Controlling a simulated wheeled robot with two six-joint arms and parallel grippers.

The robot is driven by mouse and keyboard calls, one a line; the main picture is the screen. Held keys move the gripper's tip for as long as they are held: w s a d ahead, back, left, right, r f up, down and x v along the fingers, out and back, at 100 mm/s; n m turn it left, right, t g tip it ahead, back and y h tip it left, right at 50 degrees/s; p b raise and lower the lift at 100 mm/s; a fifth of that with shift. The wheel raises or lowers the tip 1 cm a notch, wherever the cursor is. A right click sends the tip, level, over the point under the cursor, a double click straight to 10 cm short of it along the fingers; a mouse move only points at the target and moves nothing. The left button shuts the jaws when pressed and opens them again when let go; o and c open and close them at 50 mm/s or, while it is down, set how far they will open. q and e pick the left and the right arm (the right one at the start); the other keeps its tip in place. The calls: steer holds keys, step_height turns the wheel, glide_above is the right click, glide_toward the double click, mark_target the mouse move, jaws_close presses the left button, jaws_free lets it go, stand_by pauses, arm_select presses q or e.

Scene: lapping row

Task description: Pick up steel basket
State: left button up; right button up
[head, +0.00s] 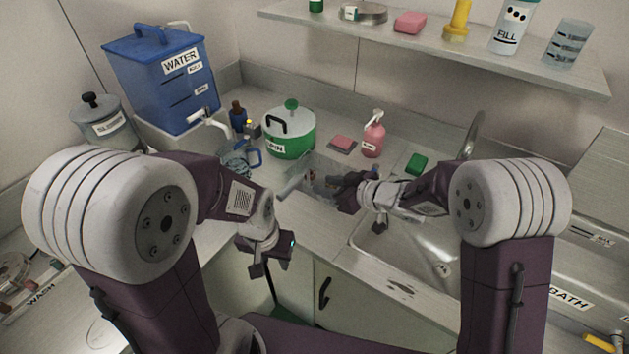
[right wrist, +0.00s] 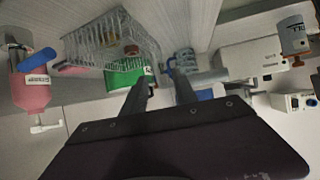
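A steel wire basket (head: 318,180) stands on the counter left of the sink, partly hidden by my right gripper (head: 347,190). In the right wrist view the basket (right wrist: 112,42) is at the upper left, with small items in or behind it. The right gripper's two fingers (right wrist: 164,92) are apart, with nothing seen held between them. The basket lies left of the fingers in that view, apart from them as far as I can tell. My left gripper (head: 266,258) hangs in front of the counter, away from the basket; its finger gap is unclear.
A grey cylinder (head: 293,184) lies beside the basket. The sink (head: 425,255) is at the right. A shelf (head: 430,42) runs above.

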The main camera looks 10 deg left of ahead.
mark_target(309, 180)
steer(key=x, duration=0.4)
steer(key=shift+w+f, duration=0.3)
steer(key=shift+w, duration=0.2)
steer(key=shift+a+b, duration=0.25)
steer(key=shift+b, duration=0.05)
steer(key=x, duration=0.4)
steer(key=shift+w+a+f, duration=0.15)
steer(key=shift+w+f, duration=0.05)
steer(key=shift+w, duration=0.2)
steer(key=shift+s+r, duration=0.15)
jaws_close()
